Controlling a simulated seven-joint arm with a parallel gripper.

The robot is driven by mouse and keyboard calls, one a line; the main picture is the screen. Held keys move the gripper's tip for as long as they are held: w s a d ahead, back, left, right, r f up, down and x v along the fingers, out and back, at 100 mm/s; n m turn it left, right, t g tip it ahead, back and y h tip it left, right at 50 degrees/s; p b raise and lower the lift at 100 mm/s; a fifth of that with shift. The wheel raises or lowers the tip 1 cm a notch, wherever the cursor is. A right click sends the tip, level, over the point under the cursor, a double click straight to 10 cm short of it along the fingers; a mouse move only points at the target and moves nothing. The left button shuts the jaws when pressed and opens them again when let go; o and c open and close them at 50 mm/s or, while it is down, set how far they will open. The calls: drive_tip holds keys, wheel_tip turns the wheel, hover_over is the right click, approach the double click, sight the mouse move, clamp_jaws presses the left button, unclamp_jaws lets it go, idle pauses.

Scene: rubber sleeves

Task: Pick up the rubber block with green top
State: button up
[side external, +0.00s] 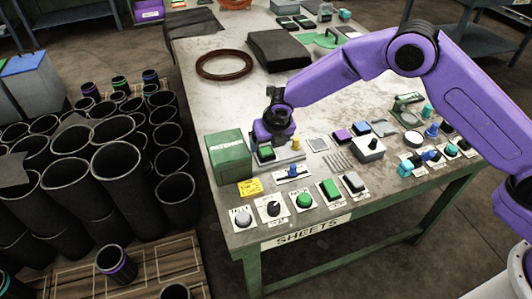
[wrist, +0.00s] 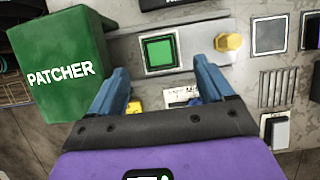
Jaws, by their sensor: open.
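A small dark block with a square green top (wrist: 159,53) sits on a light grey strip at the upper middle of the wrist view. In the side external view the green top (side external: 266,153) shows just below my purple gripper (side external: 270,140). In the wrist view my gripper (wrist: 161,76) has its two blue fingers spread apart, with nothing between them. The green top lies just beyond the fingertips, roughly centred between them. I cannot tell how far above the block the fingertips are.
A green box marked PATCHER (wrist: 62,62) stands close left of the block. A yellow knob (wrist: 229,42) is on its right. The table's front edge holds several buttons and switches, including a green button (side external: 304,202). Black cylinders (side external: 118,167) stand left of the table.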

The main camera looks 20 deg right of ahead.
sight(266, 151)
drive_tip(key=shift+x, duration=2.7)
drive_tip(key=c, duration=1.2)
drive_tip(key=shift+r, duration=0.1)
drive_tip(key=shift+c, duration=0.2)
